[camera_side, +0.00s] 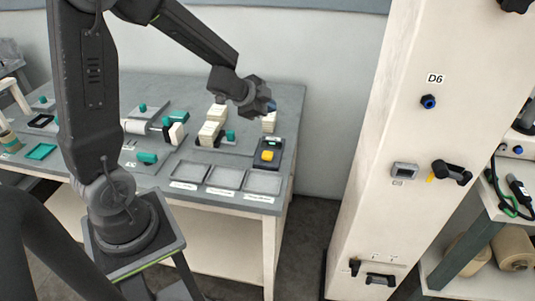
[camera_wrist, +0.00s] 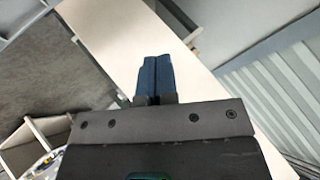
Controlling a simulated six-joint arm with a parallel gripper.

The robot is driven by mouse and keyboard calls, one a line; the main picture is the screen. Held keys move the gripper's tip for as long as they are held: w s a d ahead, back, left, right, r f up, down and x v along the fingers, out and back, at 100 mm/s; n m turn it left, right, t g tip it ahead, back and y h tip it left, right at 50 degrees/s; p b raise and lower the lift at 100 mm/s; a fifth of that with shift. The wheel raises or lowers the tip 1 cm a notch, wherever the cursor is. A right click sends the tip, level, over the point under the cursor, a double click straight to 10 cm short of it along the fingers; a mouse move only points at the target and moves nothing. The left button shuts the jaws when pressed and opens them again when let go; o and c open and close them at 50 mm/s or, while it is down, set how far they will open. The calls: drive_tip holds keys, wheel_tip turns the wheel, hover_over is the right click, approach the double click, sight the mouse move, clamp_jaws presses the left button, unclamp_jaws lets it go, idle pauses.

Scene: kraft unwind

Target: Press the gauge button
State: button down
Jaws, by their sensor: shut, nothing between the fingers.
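A dark box (camera_side: 277,146) with a small green display and a yellow button (camera_side: 267,156) stands near the right end of the grey table; it looks like the gauge. My gripper (camera_side: 271,106) is above and behind that box in the side view, apart from the button. In the wrist view my gripper's two blue fingers (camera_wrist: 155,78) are together with nothing between them. The gauge and its button do not show in the wrist view; a pale board or panel lies beyond the fingers there.
Cream blocks (camera_side: 209,133) stand left of the box. Three grey trays (camera_side: 226,178) line the table's front edge (camera_side: 230,205). A tall white column (camera_side: 385,130) with a blue knob (camera_side: 428,102) and black handles stands to the right, across a floor gap.

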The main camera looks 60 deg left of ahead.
drive_tip(key=m+g+h, duration=0.1)
drive_tip(key=m+h, duration=0.1)
hover_over(268, 155)
wheel_tip(268, 155, down, 5)
drive_tip(key=shift+a+r, duration=0.1)
drive_tip(key=shift+r, duration=0.1)
drive_tip(key=shift+f, duration=4.4)
drive_tip(key=shift+f, duration=0.4)
drive_tip(key=shift+f, duration=0.55)
drive_tip(key=shift+r, duration=1)
